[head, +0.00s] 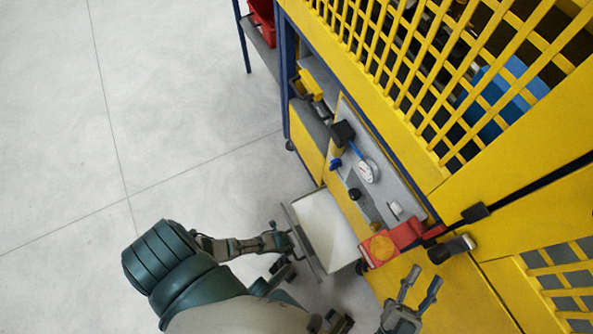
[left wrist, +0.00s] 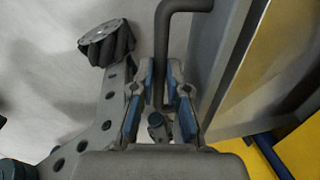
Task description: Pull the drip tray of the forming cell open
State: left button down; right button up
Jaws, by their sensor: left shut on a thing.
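The drip tray (head: 325,225) is a shallow pale tray with a grey rim, standing out from the lower front of the yellow forming cell (head: 372,288). My left gripper (head: 291,243) is at the tray's outer side. In the left wrist view, its blue-padded fingers (left wrist: 172,95) are shut on the bent dark handle (left wrist: 161,55), and the grey tray wall (left wrist: 222,65) rises to the right. My right gripper (head: 421,285) is near the cell front, with its two fingers apart and nothing between them.
A grey panel (head: 385,165) with a gauge (head: 368,172) and a blue-handled valve lies above the tray. Yellow mesh guards (head: 440,70) cover the cell. The pale floor (head: 150,120) is clear at left.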

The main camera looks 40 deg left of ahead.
pick_arm(q)
jog(key=shift+s+a, duration=0.15)
jog(key=shift+s, duration=1.1)
pick_arm(e)
jog(key=shift+w+f+g, duration=0.35)
jog(key=shift+f+g, duration=0.35)
jog(key=shift+f, duration=0.2)
pick_arm(q)
jog(key=c, duration=1.2)
grip_release()
jog(key=shift+a, duration=0.1)
jog(key=shift+r, duration=0.1)
